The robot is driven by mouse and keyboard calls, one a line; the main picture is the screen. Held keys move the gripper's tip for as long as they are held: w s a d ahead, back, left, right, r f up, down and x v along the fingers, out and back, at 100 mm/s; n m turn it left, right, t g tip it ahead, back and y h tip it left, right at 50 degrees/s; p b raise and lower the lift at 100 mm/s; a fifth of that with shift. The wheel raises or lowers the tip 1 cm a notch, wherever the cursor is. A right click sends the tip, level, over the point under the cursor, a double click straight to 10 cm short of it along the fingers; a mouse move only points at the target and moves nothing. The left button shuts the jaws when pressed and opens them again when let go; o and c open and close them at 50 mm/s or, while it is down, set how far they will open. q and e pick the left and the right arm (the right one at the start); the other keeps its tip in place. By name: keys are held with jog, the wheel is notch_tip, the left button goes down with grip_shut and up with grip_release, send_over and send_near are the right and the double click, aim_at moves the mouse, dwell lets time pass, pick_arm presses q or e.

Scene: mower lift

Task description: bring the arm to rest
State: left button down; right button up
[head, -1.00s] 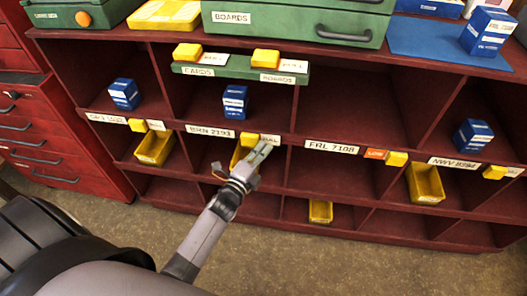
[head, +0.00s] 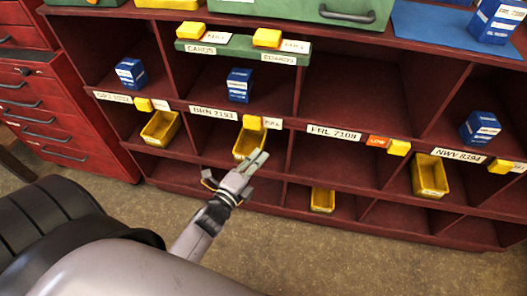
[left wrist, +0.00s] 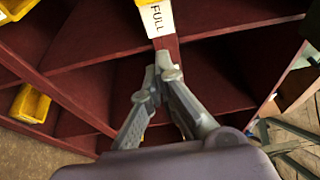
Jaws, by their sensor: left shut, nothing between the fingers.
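My left gripper (head: 254,163) is in front of the red shelf, just below the yellow bin (head: 245,146) under the BRN 2193 label (head: 214,113). It is shut and empty. In the left wrist view my left gripper's fingertips (left wrist: 159,68) meet below a FULL tag (left wrist: 157,18), with dark red compartments behind. I cannot tell in the head view whether the fingers touch the bin. My right gripper is not in view.
The red shelf (head: 290,112) holds blue boxes, such as one at the upper middle (head: 239,85), and several yellow bins. A yellow slider block (head: 252,122) sits beside the FULL tag. A red drawer cabinet (head: 62,115) stands at left. The floor (head: 300,258) in front is clear.

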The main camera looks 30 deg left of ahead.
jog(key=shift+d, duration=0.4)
